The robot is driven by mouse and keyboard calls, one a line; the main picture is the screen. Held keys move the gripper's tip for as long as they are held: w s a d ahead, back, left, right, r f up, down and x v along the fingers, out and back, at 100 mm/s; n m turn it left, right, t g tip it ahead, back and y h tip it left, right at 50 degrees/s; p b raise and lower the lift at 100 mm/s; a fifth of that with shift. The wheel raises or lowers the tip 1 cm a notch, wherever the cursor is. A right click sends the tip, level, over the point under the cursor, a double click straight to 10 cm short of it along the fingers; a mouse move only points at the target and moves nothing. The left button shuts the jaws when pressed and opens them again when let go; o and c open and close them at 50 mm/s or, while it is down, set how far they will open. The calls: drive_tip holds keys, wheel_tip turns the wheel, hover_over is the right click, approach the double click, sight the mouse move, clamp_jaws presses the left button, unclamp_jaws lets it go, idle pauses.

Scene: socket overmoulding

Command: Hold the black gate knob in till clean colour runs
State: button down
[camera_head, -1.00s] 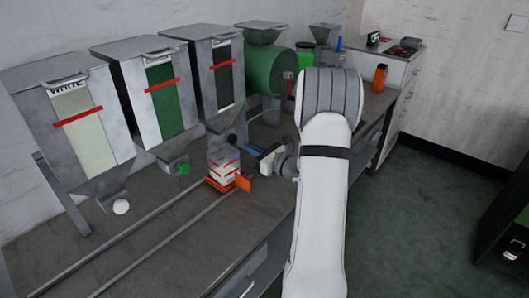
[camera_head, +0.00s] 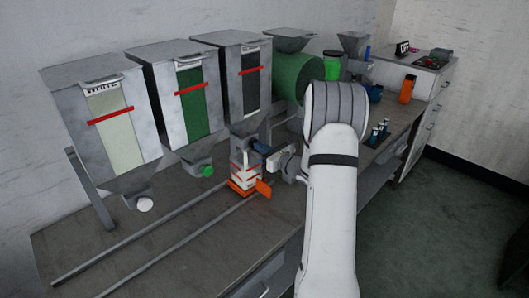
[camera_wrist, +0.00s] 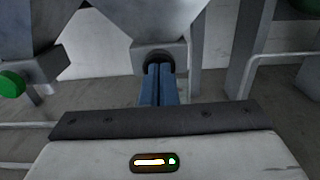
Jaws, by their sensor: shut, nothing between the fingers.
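The black gate knob (camera_wrist: 158,56) is in the wrist view, on the outlet block under a grey hopper. My gripper (camera_wrist: 158,70) is shut and empty. Its two blue fingers are side by side, with their tips in front of the knob and covering its lower middle. They look to be at or against it, but I cannot tell contact or how far in the knob is. In the head view my gripper (camera_head: 258,146) is at the outlet of the third hopper (camera_head: 245,85), and the knob is hidden.
The white hopper (camera_head: 100,125) with a white knob (camera_head: 145,204) and the green hopper (camera_head: 185,95) with a green knob (camera_head: 208,171) stand to the left. Rails (camera_head: 150,238) run along the bench.

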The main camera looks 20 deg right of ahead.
drive_tip(key=shift+w+a+r, duration=0.1)
drive_tip(key=shift+w, duration=0.1)
drive_tip(key=shift+w+r, duration=0.1)
drive_tip(key=shift+r, duration=0.1)
idle(2.6)
drive_tip(key=b+v, duration=0.3)
drive_tip(key=v, duration=1.1)
drive_tip(key=shift+f, duration=0.2)
idle(1.1)
